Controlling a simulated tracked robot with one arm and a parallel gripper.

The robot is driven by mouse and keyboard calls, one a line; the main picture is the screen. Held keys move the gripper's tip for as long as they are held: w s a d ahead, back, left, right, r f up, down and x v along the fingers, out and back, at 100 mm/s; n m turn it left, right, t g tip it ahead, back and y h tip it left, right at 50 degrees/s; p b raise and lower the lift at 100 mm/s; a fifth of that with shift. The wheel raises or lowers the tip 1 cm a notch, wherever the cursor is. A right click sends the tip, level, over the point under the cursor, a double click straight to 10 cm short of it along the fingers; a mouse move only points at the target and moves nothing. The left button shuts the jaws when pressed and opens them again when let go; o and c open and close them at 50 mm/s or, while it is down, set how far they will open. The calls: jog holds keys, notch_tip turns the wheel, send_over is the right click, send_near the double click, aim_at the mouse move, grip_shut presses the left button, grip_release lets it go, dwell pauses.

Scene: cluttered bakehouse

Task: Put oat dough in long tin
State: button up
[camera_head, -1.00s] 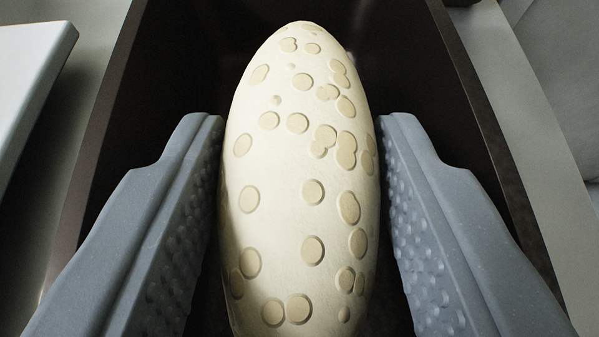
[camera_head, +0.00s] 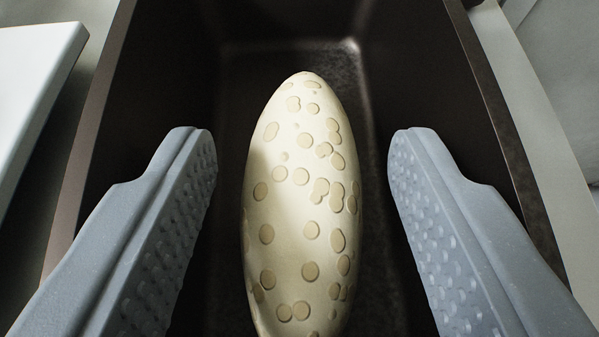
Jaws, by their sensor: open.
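The oat dough (camera_head: 292,209) is a pale, long oval loaf with tan oat flakes on it. It lies lengthwise inside the dark long tin (camera_head: 290,22), with the tin's floor showing around its far end. My gripper (camera_head: 303,145) is open, with one grey studded finger on each side of the dough. There is a clear gap between each finger and the dough. The near end of the dough is cut off by the bottom of the picture.
The tin's dark side walls rise close outside both fingers. A white board or tray (camera_head: 35,95) lies to the left of the tin. A pale grey surface shows along the right side.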

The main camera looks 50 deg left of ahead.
jog(key=p+v, duration=0.2)
jog(key=v, duration=0.9)
jog(key=shift+d+r, duration=0.15)
jog(key=shift+r, duration=0.1)
jog(key=shift+s, duration=0.1)
jog(key=w+d+r+m+t+h, duration=0.1)
jog(key=w+d+r+t+h, duration=0.15)
jog(key=r, duration=0.65)
jog(key=w+d+r+m+t+h, duration=0.15)
jog(key=w+d+r+t, duration=0.25)
jog(key=r, duration=0.5)
jog(key=s+d+r+m+t+h, duration=0.2)
jog(key=d+r+h, duration=0.1)
jog(key=r, duration=0.6)
jog(key=s+d+r+m+t+h, duration=0.1)
jog(key=s+d+r+m+h, duration=0.2)
jog(key=r, duration=0.6)
jog(key=s+r+m+g, duration=0.1)
jog(key=s+r, duration=0.3)
jog(key=s, duration=0.4)
jog(key=s+r+m+g, duration=0.1)
jog(key=s+r+m, duration=0.1)
jog(key=s+r, duration=0.3)
jog(key=v, duration=0.3)
jog(key=shift+s+f, duration=0.15)
jog(key=shift+s, duration=0.3)
jog(key=shift+a, duration=0.1)
